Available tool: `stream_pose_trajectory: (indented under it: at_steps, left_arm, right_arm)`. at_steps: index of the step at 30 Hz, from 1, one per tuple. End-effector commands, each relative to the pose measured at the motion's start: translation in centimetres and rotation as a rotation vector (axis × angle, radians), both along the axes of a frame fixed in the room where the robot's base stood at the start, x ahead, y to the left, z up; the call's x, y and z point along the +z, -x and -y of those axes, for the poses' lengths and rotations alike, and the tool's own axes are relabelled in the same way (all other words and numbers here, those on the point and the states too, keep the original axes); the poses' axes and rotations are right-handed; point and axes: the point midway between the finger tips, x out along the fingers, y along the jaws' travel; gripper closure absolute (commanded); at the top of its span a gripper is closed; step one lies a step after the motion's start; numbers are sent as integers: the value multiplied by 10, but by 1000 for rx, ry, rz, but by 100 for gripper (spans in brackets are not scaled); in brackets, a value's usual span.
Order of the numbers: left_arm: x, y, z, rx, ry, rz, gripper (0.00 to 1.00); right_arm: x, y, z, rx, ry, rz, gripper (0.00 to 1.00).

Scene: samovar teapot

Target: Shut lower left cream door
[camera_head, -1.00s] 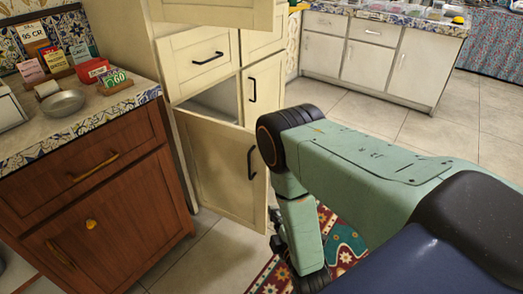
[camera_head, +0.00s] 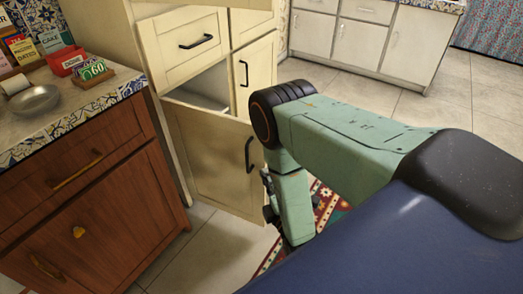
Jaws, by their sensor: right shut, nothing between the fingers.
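The lower left cream door (camera_head: 208,165) stands open, swung out from the cream cabinet (camera_head: 184,46). Its black handle (camera_head: 249,155) is near its right edge. My right gripper (camera_head: 269,204) hangs low beside the door's free right edge, partly hidden by my green arm. It is shut with nothing held; I cannot tell whether it touches the door. My left gripper is not in view.
A brown wooden cabinet (camera_head: 95,205) stands close on the left, with a metal bowl (camera_head: 35,100) and small cards on its tiled top. A closed cream door (camera_head: 256,80) is right of the opening. A patterned rug (camera_head: 325,205) lies beyond my arm. Tiled floor is open at the right.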

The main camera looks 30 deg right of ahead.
Motion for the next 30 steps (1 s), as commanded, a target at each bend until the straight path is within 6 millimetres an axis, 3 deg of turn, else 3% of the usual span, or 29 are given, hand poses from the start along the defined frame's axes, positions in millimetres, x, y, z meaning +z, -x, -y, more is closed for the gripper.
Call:
stream_pose_trajectory:
  at_steps: [2,15,21,30]
  left_arm:
    - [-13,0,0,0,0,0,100]
    - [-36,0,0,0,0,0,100]
    - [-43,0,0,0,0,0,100]
    - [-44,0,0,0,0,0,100]
  right_arm:
    - [-4,-8,2,0,-1,3,100]
    - [-2,-87,29,-4,-1,3,100]
    - [-1,-100,50,-3,0,2,100]
    - [0,-104,57,0,0,-1,100]
